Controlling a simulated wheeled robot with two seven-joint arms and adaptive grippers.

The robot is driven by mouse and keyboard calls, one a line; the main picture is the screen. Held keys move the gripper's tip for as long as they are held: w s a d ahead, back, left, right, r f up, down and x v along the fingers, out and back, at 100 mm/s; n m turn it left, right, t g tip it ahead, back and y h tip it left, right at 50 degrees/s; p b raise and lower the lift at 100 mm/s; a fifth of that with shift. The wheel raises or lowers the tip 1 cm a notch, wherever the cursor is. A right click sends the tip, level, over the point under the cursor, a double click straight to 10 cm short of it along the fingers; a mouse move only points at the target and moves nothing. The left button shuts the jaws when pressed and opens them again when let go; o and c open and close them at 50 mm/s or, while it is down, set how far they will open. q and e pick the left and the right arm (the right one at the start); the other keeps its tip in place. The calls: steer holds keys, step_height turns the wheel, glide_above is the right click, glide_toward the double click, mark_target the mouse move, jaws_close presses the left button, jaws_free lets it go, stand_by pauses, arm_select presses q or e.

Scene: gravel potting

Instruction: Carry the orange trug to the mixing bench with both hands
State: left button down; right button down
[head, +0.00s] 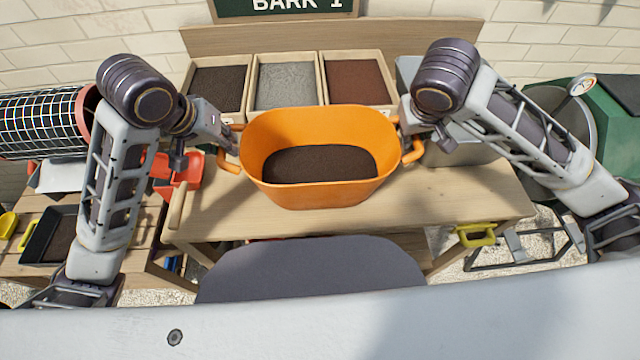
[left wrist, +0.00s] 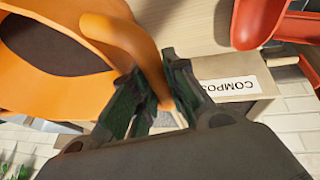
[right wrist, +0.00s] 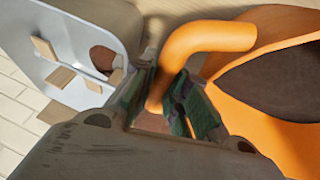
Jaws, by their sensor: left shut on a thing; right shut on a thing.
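The orange trug (head: 320,195) is upright over the middle of the wooden bench (head: 470,200), with dark soil inside. Whether its base touches the bench top cannot be told. My left gripper (head: 232,150) is shut on the trug's left handle; the left wrist view shows that handle (left wrist: 135,38) between the fingers (left wrist: 156,92). My right gripper (head: 408,142) is shut on the right handle; the right wrist view shows this handle (right wrist: 210,38) running between the fingers (right wrist: 166,82).
Three wooden bins (head: 287,82) of dark, grey and reddish material stand behind the trug. A grey metal container (head: 460,152) is close on the right. A red scoop (head: 180,178) is at the left. A mesh drum (head: 40,125) is far left, and green machinery (head: 610,125) is far right.

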arm_select(q)
steer(key=shift+f, duration=0.15)
arm_select(e)
steer(key=shift+f, duration=0.1)
arm_select(q)
steer(key=c, duration=1.4)
jaws_free()
arm_select(e)
steer(key=c, duration=1.4)
jaws_free()
arm_select(q)
steer(key=shift+r, duration=0.25)
arm_select(e)
steer(key=shift+r, duration=0.2)
